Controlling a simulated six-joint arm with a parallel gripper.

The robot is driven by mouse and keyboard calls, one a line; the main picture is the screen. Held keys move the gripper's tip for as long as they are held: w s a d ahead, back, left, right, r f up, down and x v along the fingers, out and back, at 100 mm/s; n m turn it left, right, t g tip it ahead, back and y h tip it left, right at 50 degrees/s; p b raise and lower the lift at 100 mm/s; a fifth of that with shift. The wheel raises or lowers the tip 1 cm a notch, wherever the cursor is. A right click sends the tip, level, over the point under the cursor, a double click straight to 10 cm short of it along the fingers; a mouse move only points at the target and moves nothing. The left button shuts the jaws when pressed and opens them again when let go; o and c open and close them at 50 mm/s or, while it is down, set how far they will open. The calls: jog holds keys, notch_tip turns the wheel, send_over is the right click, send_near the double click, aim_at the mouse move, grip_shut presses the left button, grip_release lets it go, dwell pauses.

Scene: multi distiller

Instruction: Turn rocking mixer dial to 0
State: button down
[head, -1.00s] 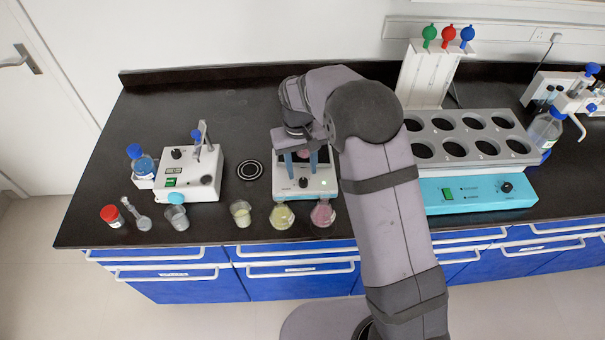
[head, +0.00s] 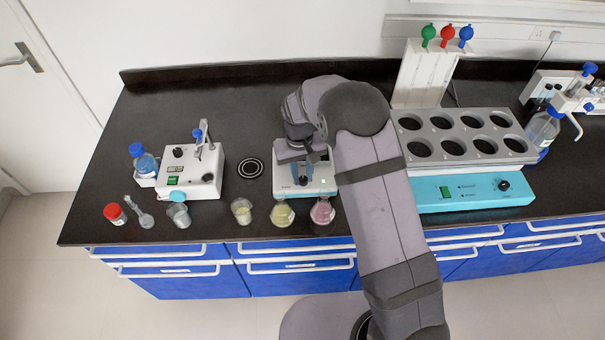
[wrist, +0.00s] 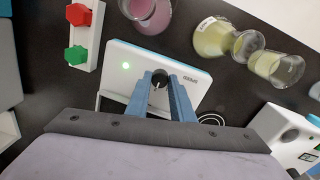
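The rocking mixer (head: 323,187) is a small white device with a blue-edged base near the middle of the bench. My gripper (head: 302,178) points down at the panel. In the wrist view, its two blue fingers (wrist: 161,80) flank the dial closely at their tips and look closed on it. The pointer is partly between the fingers, and the scale around the dial cannot be read.
Flasks with pink (head: 322,211) and yellow (head: 282,214) liquid and a beaker (head: 242,211) stand in front. A white stirrer (head: 210,182) is to the left. A large multi-hole bath (head: 470,195) is to the right. Red (wrist: 78,14) and green (wrist: 75,55) knobs sit on a white strip nearby.

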jog(key=shift+n, duration=0.4)
jog(key=n+b, duration=0.1)
jog(key=n, duration=0.2)
jog(key=shift+n, duration=0.3)
jog(key=n, duration=0.4)
jog(key=shift+b, duration=0.3)
jog(key=n, duration=0.5)
jog(key=shift+r+n+y+b, duration=0.1)
jog(key=shift+n+y+b, duration=0.35)
jog(key=shift+n, duration=1.85)
jog(key=c, duration=1.5)
grip_release()
jog(key=shift+c, duration=0.2)
